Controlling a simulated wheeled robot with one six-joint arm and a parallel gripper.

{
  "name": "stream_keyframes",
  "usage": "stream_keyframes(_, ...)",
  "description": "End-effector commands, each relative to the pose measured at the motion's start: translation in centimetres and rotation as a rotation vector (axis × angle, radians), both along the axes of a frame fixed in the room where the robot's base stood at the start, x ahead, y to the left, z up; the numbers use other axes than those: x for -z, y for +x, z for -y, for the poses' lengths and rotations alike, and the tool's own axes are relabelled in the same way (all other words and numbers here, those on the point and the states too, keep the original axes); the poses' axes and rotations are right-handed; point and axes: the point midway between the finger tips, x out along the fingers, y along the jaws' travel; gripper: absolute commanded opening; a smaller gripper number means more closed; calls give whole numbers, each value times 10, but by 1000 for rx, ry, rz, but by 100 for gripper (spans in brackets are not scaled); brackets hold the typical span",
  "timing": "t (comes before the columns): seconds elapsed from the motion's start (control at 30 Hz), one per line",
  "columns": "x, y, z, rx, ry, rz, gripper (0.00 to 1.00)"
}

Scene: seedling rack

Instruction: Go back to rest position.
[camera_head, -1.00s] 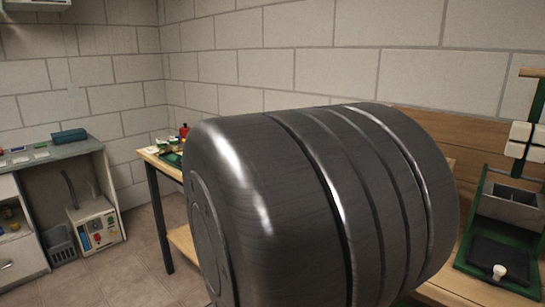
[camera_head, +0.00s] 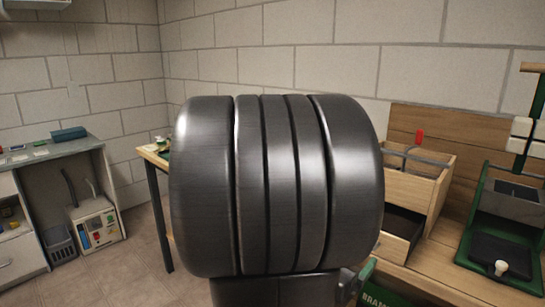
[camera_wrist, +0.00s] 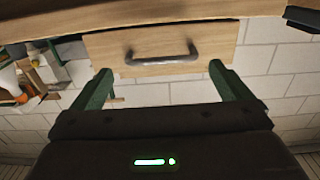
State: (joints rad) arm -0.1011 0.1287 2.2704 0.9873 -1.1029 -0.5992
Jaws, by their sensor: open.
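My gripper (camera_wrist: 161,70) shows in the wrist view with its two green fingers spread apart and nothing between them. Just beyond the fingertips is a light wooden drawer front (camera_wrist: 220,42) with a grey metal handle (camera_wrist: 162,56). The handle looks apart from the fingers, though the exact gap is hard to tell. In the head view my own dark arm link fills the middle and hides much of the bench.
In the head view, a wooden box (camera_head: 436,192) with an open lower compartment stands on the bench (camera_head: 440,272) right of my arm. Farther right is a green stand (camera_head: 471,232) with a black pad. A grey-topped cabinet (camera_head: 85,147) stands left; floor (camera_head: 140,275) shows between.

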Motion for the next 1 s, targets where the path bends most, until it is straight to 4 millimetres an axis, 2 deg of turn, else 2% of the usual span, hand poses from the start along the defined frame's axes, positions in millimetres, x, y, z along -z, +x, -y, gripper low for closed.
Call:
stream_keyframes(0.2,1,21,20,3,-1,-1,98)
stream_keyframes(0.43,0,37,34,1,1,1,98)
stream_keyframes(0.83,0,38,34,-3,1,-1,98)
stream_keyframes(1.0,6,36,32,-21,10,-26,98)
